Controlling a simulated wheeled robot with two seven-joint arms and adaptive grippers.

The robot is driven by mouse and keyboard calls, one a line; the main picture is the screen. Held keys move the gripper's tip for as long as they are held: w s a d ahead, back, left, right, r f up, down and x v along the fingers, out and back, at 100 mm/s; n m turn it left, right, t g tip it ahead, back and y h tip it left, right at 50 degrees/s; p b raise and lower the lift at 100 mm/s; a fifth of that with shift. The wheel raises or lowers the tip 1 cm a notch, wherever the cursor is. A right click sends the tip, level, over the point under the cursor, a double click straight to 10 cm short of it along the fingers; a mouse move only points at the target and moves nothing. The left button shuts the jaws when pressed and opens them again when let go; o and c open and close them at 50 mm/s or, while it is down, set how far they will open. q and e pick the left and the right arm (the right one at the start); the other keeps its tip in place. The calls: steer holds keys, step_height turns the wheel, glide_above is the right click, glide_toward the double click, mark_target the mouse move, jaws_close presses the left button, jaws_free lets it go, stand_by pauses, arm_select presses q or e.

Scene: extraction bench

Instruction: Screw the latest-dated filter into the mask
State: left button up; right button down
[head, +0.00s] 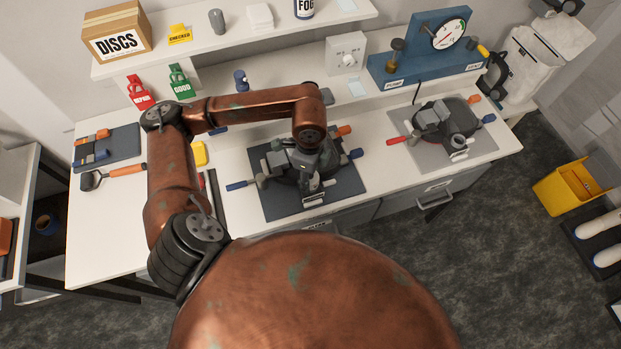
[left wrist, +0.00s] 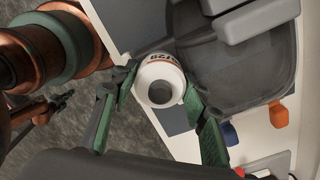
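A dark mask (head: 286,178) lies on a dark mat (head: 268,208) at the middle of the bench, and its grey shell (left wrist: 240,60) fills the upper right of the left wrist view. My left gripper (head: 318,172) is over this mask, partly hidden by my arm in the head view. In the left wrist view, the green fingers of my left gripper (left wrist: 158,97) close on both sides of a white filter (left wrist: 163,72). The filter has dark printing and a round dark opening; its date is not readable. It overlaps the mask's edge; whether it touches is unclear. My right gripper (left wrist: 55,103) shows small over the floor.
A second mask (head: 446,118) lies on a grey mat (head: 406,124) to the right. A blue gauge stand (head: 425,62), a DISCS box (head: 117,33), red tags (head: 140,92) and green tags (head: 181,82) stand behind. An orange-handled tool (head: 112,173) lies on the left bench, which has clear space in front.

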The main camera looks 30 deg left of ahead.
arm_select(q)
steer(key=c, duration=0.8)
steer(key=m+b, duration=0.1)
steer(key=m, duration=0.1)
steer(key=m+b, duration=0.1)
steer(key=shift+f+m, duration=0.2)
steer(key=shift+m, duration=0.2)
steer(key=m+b, duration=0.1)
steer(key=m, duration=0.1)
steer(key=shift+m+b, duration=0.35)
steer(key=shift+m, duration=0.05)
steer(key=o, duration=1.3)
steer(key=shift+r, duration=0.2)
steer(key=shift+p, duration=0.3)
